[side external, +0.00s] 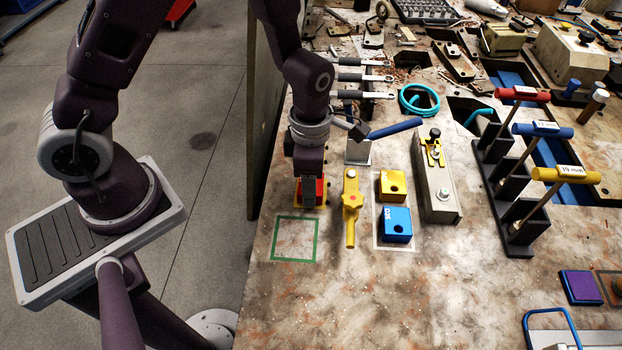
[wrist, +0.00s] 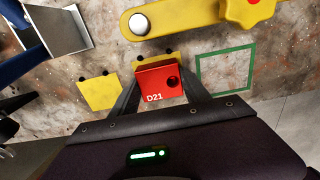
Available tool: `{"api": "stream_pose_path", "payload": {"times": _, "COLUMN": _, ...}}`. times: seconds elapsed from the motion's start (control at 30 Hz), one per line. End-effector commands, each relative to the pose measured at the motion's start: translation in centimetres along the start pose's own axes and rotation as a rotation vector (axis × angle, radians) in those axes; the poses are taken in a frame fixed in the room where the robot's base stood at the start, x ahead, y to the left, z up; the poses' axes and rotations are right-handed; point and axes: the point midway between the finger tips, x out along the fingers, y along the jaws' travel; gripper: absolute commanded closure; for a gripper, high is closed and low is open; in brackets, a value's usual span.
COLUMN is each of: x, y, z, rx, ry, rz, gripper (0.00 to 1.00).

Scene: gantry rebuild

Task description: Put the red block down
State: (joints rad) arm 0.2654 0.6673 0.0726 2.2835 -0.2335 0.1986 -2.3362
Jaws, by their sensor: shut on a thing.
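The red block (side external: 320,188) is between the fingers of my gripper (side external: 310,198), which points down near the bench's left edge. In the wrist view, the red block (wrist: 160,88) shows its "D21" mark and a dark hole, with a finger on each side. A yellow piece (wrist: 153,58) shows just behind the block, and its edge shows beneath the block in the side view. I cannot tell whether the block touches it. A green square outline (side external: 295,239) lies empty on the bench, nearer the side camera; it also shows in the wrist view (wrist: 225,70), right of the block.
A yellow clamp-like tool (side external: 351,205) lies close to the right. Beyond it are a yellow block (side external: 391,184), a blue block (side external: 396,224) and a grey fixture (side external: 437,180). Another yellow piece (wrist: 98,92) lies left of the red block in the wrist view. The front bench is clear.

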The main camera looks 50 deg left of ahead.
Motion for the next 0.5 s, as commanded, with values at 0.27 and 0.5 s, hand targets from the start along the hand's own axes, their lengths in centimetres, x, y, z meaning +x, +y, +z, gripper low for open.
{"api": "stream_pose_path", "payload": {"times": 0.27, "x": 0.2, "y": 0.03, "z": 0.04, "rx": 0.0, "ry": -0.001, "rz": 0.001, "gripper": 0.94}}
{"api": "stream_pose_path", "payload": {"times": 0.5, "x": 0.2, "y": 0.05, "z": 0.05, "rx": 0.0, "ry": -0.001, "rz": 0.001, "gripper": 0.24}}
